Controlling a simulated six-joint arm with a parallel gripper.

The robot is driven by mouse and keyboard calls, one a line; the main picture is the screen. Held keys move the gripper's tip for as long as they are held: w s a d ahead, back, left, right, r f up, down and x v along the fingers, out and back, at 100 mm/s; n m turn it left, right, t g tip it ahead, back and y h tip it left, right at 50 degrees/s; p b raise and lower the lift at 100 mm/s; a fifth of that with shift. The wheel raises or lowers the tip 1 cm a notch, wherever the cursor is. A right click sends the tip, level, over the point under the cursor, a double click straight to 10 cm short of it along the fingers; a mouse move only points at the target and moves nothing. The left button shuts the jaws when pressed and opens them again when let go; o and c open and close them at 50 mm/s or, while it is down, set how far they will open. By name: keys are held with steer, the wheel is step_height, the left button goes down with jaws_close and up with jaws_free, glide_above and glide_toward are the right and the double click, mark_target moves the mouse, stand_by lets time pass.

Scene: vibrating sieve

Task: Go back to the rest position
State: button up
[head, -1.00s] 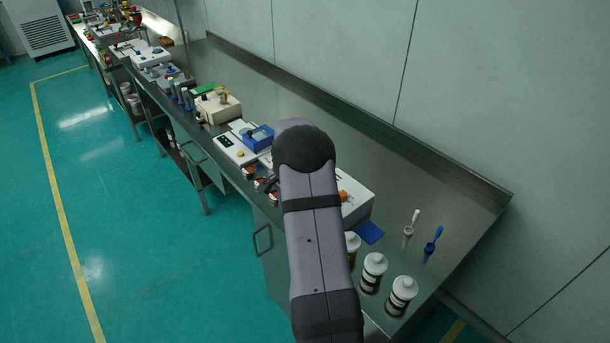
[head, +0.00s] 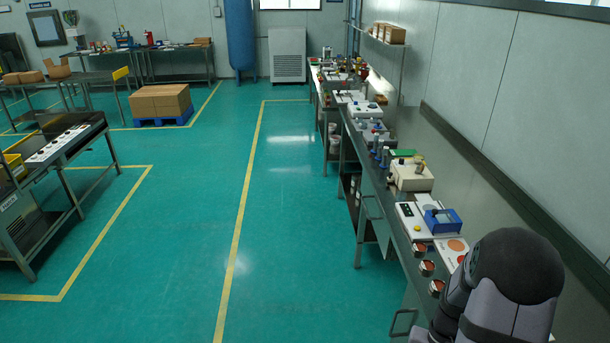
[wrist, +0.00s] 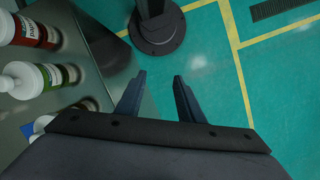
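My gripper (wrist: 160,100) shows in the wrist view. Its two dark fingers stand apart with nothing between them, over the green floor. In the head view my arm fills the lower right corner, in front of the near end of the steel bench (head: 478,184); the gripper itself is hidden there. My own round dark base shows at the top of the wrist view.
In the wrist view, white-capped bottles (wrist: 27,80) stand on the bench at left. In the head view, a blue-framed device (head: 442,221) and several small orange-topped cups (head: 427,267) sit near my arm. The floor left of the bench is clear.

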steer(key=s+a+r+n+h+b, duration=0.1)
steer(key=s+a+r+n+b, duration=0.15)
steer(key=s+a+r, duration=0.4)
steer(key=w+a+r+n+t, duration=0.1)
steer(key=w+a+n+t, duration=0.1)
steer(key=a, duration=0.5)
steer(key=shift+w+a+r+n+t+h, duration=0.15)
steer(key=shift+w+r+n+t+h, duration=0.25)
steer(key=shift+n, duration=0.25)
steer(key=shift+f+b, duration=0.15)
steer(key=shift+b, duration=0.15)
step_height(320, 180, down, 19)
steer(key=b, duration=1.8)
steer(key=shift+r+b, duration=0.2)
steer(key=shift+b, duration=0.1)
